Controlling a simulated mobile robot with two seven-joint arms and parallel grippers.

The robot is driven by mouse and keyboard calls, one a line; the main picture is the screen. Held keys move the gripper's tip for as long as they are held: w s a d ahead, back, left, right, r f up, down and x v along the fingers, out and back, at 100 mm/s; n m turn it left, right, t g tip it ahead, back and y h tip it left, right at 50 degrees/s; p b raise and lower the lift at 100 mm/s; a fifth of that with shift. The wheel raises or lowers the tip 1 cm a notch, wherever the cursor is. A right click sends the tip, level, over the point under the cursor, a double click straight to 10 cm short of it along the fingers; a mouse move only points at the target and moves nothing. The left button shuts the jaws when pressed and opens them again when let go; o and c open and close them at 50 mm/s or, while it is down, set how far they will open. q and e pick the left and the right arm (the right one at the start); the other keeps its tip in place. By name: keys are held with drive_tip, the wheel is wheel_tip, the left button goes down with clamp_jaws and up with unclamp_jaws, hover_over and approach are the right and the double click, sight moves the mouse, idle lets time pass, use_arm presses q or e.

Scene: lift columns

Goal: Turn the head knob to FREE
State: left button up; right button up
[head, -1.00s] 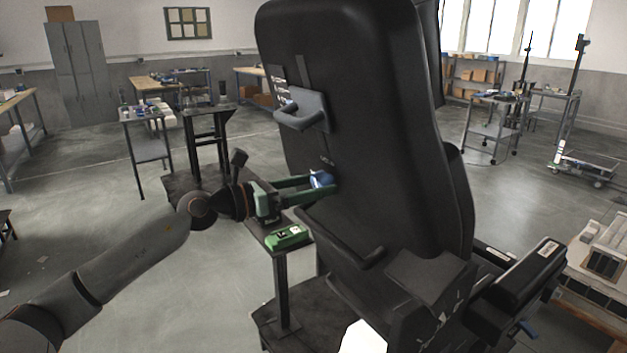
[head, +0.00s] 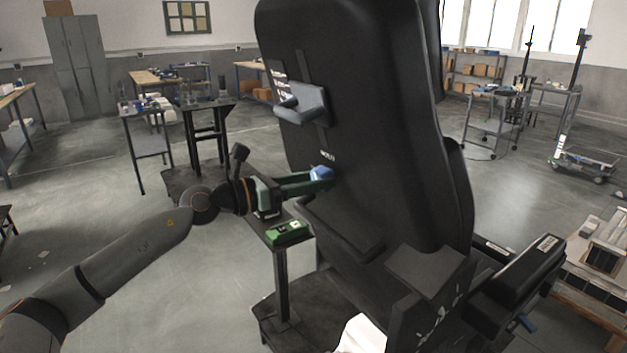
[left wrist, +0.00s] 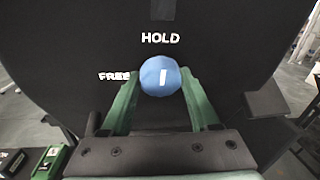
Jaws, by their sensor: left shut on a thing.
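The head knob (left wrist: 161,77) is a round blue knob on the black chair back (head: 370,110). It also shows in the head view (head: 322,173), partly hidden by the fingers. Its white mark is close to upright, pointing toward the white word HOLD above it. The word FREE stands to the left of the knob. My left gripper (left wrist: 160,84) has a green finger on each side of the knob and is shut on it; it also shows in the head view (head: 318,180). My right gripper is in neither view.
A grey handle (head: 305,103) sticks out of the chair back above the knob. A green box (head: 287,232) lies on a small stand below my left gripper. Armrests stick out at the lower right. Open floor lies to the left.

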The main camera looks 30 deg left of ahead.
use_arm(q)
drive_tip(key=shift+c, duration=1)
drive_tip(key=n+t+h, duration=0.1)
drive_tip(key=n+h, duration=0.1)
drive_tip(key=n, duration=0.4)
drive_tip(key=n+t+h+b, duration=0.1)
drive_tip(key=n+h, duration=0.1)
drive_tip(key=n, duration=0.4)
drive_tip(key=f+n+t+h+b, duration=0.1)
drive_tip(key=n, duration=0.6)
drive_tip(key=shift+w+h, duration=0.2)
drive_tip(key=shift+h, duration=0.2)
drive_tip(key=shift+n, duration=0.3)
drive_tip(key=o, duration=1.4)
drive_tip(key=shift+c, duration=0.2)
